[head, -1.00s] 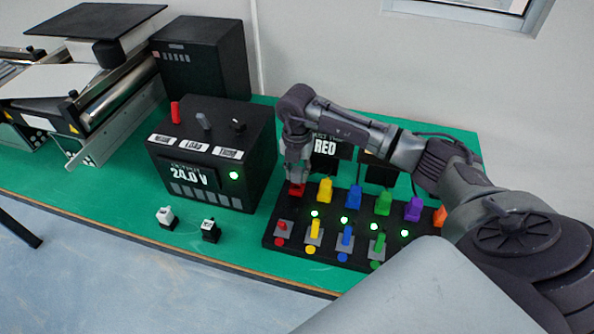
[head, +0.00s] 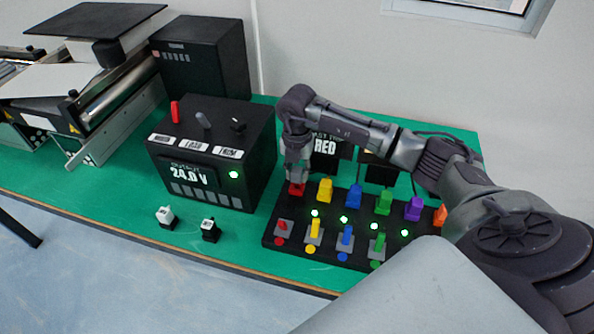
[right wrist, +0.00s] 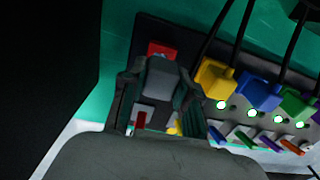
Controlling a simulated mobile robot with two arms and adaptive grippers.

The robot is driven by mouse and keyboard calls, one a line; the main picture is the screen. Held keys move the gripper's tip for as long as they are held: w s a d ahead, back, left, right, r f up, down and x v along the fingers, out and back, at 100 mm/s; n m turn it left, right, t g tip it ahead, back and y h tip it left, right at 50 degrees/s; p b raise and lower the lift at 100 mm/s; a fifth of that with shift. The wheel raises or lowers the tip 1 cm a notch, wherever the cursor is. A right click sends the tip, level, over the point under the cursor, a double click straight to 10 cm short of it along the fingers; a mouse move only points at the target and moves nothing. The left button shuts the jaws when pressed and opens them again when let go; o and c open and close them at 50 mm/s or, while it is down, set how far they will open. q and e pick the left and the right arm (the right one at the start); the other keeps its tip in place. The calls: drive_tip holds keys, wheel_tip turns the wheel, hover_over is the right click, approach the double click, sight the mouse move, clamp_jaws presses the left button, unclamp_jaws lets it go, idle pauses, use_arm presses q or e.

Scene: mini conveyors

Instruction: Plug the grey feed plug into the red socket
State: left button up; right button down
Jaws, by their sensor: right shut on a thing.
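My right gripper (head: 296,180) points down at the far left corner of the black socket board, at the red socket (head: 296,189). In the right wrist view the fingers (right wrist: 155,100) are shut around a grey block, which looks like the grey feed plug (right wrist: 160,75). The red socket (right wrist: 162,48) shows just past it. The plug is right at the socket, but the fingers hide the joint, so I cannot tell how deep it sits. My left gripper is not in view.
Yellow (head: 325,190), blue (head: 353,196), green, purple and orange plugs stand to the right along the board (head: 270,238), with cables. Small levers and lit green lamps lie in front. A black 24.0 V supply box (head: 260,150) stands left. Two small blocks (head: 166,217) lie before it.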

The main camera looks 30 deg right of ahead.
sight(297, 170)
drive_tip(key=shift+f+b, duration=0.85)
drive_tip(key=shift+f, duration=0.4)
drive_tip(key=c, duration=0.8)
unclamp_jaws()
drive_tip(key=shift+r, duration=0.1)
wheel_tip(297, 170, up, 12)
drive_tip(key=shift+f, duration=0.1)
